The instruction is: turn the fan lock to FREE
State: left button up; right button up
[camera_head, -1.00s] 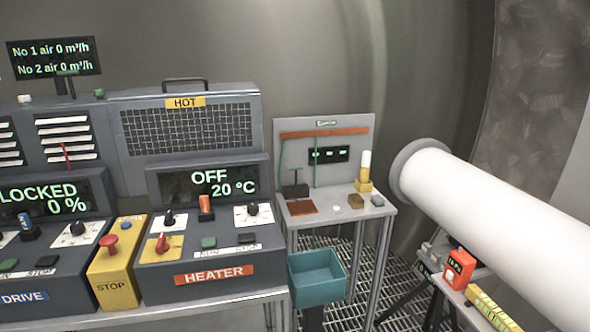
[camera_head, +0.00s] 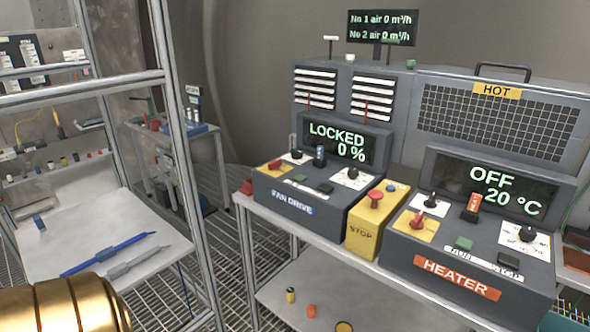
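The fan drive box (camera_head: 303,199) stands on the bench, left of centre. Its display (camera_head: 338,143) reads LOCKED and 0 %. At the left of its sloped top is a red knob (camera_head: 275,165) on a yellow plate; I cannot read its label or its setting. Beside it are a black knob (camera_head: 297,154), a blue-topped switch (camera_head: 319,157), a dial (camera_head: 352,173) on a white plate, and green and black buttons. I cannot tell from the labels which control is the fan lock. Neither of my grippers is in view.
A yellow STOP box (camera_head: 364,226) stands between the fan drive and the heater (camera_head: 463,255), which reads OFF 20 °C. At the left is a metal rack (camera_head: 178,150) with a shelf holding blue and grey tools. A gold ribbed cylinder (camera_head: 62,308) fills the bottom left corner.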

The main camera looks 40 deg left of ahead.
aim_at(296, 154)
jog(key=u, duration=1.25)
jog(key=i+j, duration=0.15)
jog(key=i, duration=0.15)
jog(key=i+j+z, duration=0.15)
jog(key=i, duration=0.15)
